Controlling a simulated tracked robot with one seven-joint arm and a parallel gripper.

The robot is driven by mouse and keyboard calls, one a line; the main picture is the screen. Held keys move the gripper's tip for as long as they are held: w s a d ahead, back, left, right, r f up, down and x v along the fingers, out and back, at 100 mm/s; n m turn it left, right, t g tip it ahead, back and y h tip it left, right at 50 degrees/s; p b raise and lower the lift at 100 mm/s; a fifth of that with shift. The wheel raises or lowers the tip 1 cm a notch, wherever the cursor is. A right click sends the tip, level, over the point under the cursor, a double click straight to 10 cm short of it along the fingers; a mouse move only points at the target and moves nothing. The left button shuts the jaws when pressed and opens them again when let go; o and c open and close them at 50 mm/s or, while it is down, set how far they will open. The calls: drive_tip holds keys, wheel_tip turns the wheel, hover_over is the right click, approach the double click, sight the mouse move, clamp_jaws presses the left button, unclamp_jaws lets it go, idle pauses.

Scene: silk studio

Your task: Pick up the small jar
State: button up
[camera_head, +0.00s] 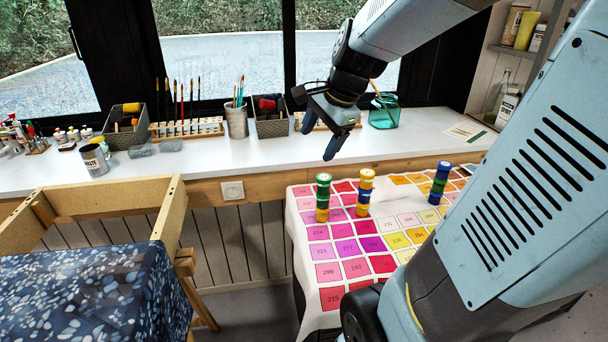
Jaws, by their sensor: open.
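Three slim stacks of what look like small jars stand upright on the patterned cloth. Smaller bottles or jars (73,134) stand at the far left of the counter. I cannot tell which one is the small jar of the task. My gripper (335,135) is open and empty, its fingers pointing down. In the picture it is above the two left stacks, apart from them.
The white counter (250,150) runs along the window. It holds a paint tin (94,160), dark baskets (271,118), a brush rack (187,129), a brush cup (237,122) and a teal glass jar (384,114). A wooden frame (110,198) stands left. My arm hides the right side.

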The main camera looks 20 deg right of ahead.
drive_tip(key=w+d+f+m, duration=0.4)
drive_tip(key=w+m, duration=0.1)
drive_tip(key=m, duration=1)
approach(324, 177)
drive_tip(key=shift+g, duration=0.3)
drive_tip(key=x, duration=0.6)
drive_tip(key=shift+w+f, duration=0.2)
drive_tip(key=shift+w, duration=0.35)
drive_tip(key=shift+s+x, duration=0.2)
drive_tip(key=shift+x, duration=2.6)
drive_tip(key=shift+c, duration=0.2)
drive_tip(key=c, duration=1)
